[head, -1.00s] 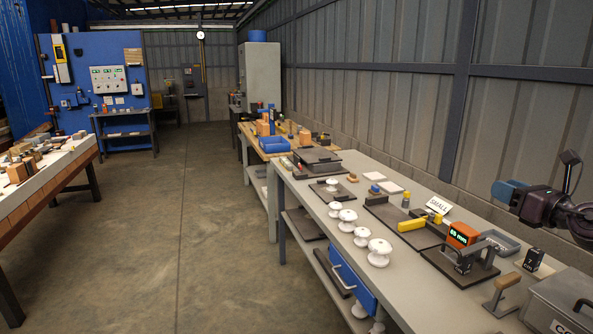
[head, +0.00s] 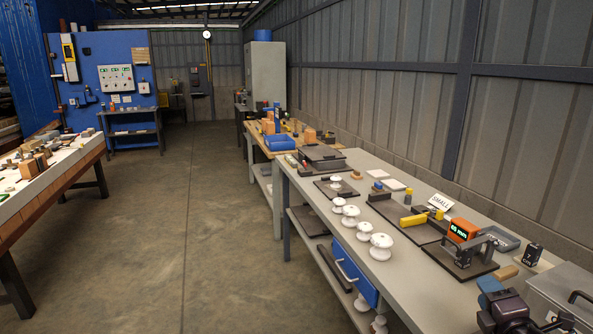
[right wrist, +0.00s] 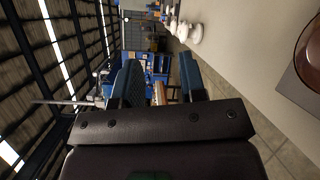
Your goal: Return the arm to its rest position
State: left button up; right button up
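My left gripper is in no view. Several white insulators (head: 381,247) stand on the bench to the left of the right gripper, clear of it; some also show at the top of the right wrist view (right wrist: 188,32).
A measuring fixture with an orange display (head: 462,231) stands just behind the right gripper. A grey lidded box (head: 560,290) is close at its right. A blue drawer (head: 353,272) hangs under the bench. The floor (head: 210,240) to the left is clear, up to another table (head: 60,178).

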jog(key=s+a+f+m+g+h, duration=0.1)
jog(key=s+a+f+m+g, duration=0.1)
jog(key=s+f+m+g, duration=0.35)
jog(key=s+a+f+m+g+h, duration=0.1)
jog(key=s+a+f+m+g, duration=0.15)
jog(key=s+f+m, duration=0.6)
jog(key=s+a+m+g+y, duration=0.1)
jog(key=s+a+m+g, duration=0.15)
jog(key=s, duration=0.35)
jog(key=s+a+f+m+g+y, duration=0.1)
jog(key=s+a+g, duration=0.15)
jog(key=s, duration=0.35)
jog(key=s+a+m+g+y, duration=0.1)
jog(key=s+a+m, duration=0.1)
jog(key=s+a, duration=0.3)
jog(key=w+f+t, duration=0.3)
jog(key=f+t, duration=0.1)
jog(key=f, duration=0.1)
jog(key=w+d+f+t+y, duration=0.1)
jog(key=w+f+t, duration=0.2)
jog(key=f, duration=0.3)
jog(key=shift+w+d+t, duration=0.25)
jog(key=shift+w+t, duration=0.05)
jog(key=shift+t, duration=0.1)
jog(key=shift+r+n, duration=0.1)
jog(key=shift+n, duration=0.15)
